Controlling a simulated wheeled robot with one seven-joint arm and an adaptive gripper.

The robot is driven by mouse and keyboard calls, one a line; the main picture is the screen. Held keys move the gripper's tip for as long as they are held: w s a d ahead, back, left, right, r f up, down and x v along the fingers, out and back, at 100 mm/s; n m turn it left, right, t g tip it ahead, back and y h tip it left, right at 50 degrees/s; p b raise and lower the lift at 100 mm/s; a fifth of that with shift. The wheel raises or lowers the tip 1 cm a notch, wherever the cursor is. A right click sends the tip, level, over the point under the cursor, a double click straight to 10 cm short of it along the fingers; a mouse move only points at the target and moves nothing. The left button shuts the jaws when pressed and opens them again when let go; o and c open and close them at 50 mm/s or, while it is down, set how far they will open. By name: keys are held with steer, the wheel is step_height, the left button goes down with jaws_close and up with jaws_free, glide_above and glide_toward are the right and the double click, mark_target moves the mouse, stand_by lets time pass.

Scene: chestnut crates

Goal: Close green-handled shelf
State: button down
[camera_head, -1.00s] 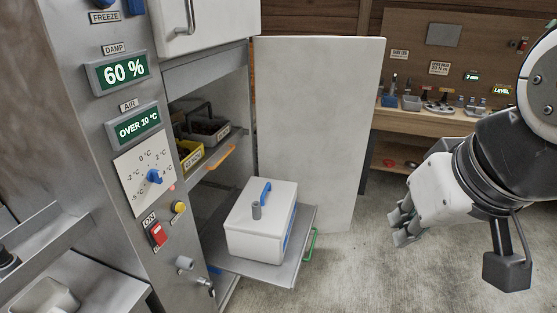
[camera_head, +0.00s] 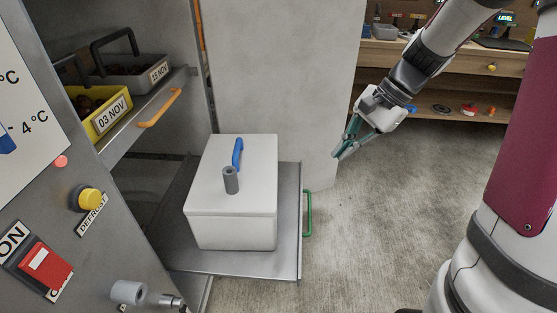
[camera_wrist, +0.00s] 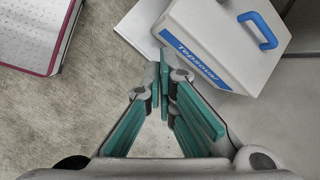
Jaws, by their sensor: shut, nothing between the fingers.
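The green-handled shelf (camera_head: 288,262) is a grey metal tray, pulled out of the cabinet at its lower level. Its green handle (camera_head: 308,214) is on the outer right edge. A white box (camera_head: 232,222) with a blue handle and a grey knob on its lid sits on the shelf. My gripper (camera_head: 338,153) is shut and empty, up and to the right of the green handle and apart from it. The green handle is not visible there.
The open white cabinet door (camera_head: 285,85) stands behind the shelf. An upper shelf with an orange handle (camera_head: 160,108) holds a yellow crate (camera_head: 100,112) and a grey crate (camera_head: 140,72). A workbench (camera_head: 450,60) stands at the back right. Bare floor lies right of the shelf.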

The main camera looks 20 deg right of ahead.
steer(key=w+d+f+m+y+b, duration=0.1)
steer(key=w+d+f+m+b, duration=0.15)
steer(key=f, duration=0.55)
steer(key=w+d+f+m+y+b, duration=0.1)
steer(key=w+d+f+m+b, duration=0.2)
steer(key=f, duration=0.4)
steer(key=m+t+y+b, duration=0.1)
steer(key=m+t+b, duration=0.15)
steer(key=b, duration=0.45)
glide_toward(309, 220)
steer(key=a+r+b+x, duration=0.1)
steer(key=b+x, duration=0.4)
steer(key=x, duration=0.1)
steer(key=shift+w+a+f+m+g, duration=0.2)
steer(key=shift+w+m+g, duration=0.15)
steer(key=shift+w+m, duration=0.05)
steer(key=shift+w+a, duration=0.2)
steer(key=shift+a, duration=0.4)
steer(key=w+a+p, duration=0.1)
steer(key=w+a, duration=0.3)
steer(key=a, duration=0.9)
steer(key=w+a+p, duration=0.1)
steer(key=w+a, duration=0.4)
steer(key=a, duration=0.8)
steer(key=w+a+p, duration=0.1)
steer(key=w+a, duration=0.4)
steer(key=a, duration=0.8)
steer(key=shift+w+p, duration=0.1)
steer(key=shift+p, duration=0.25)
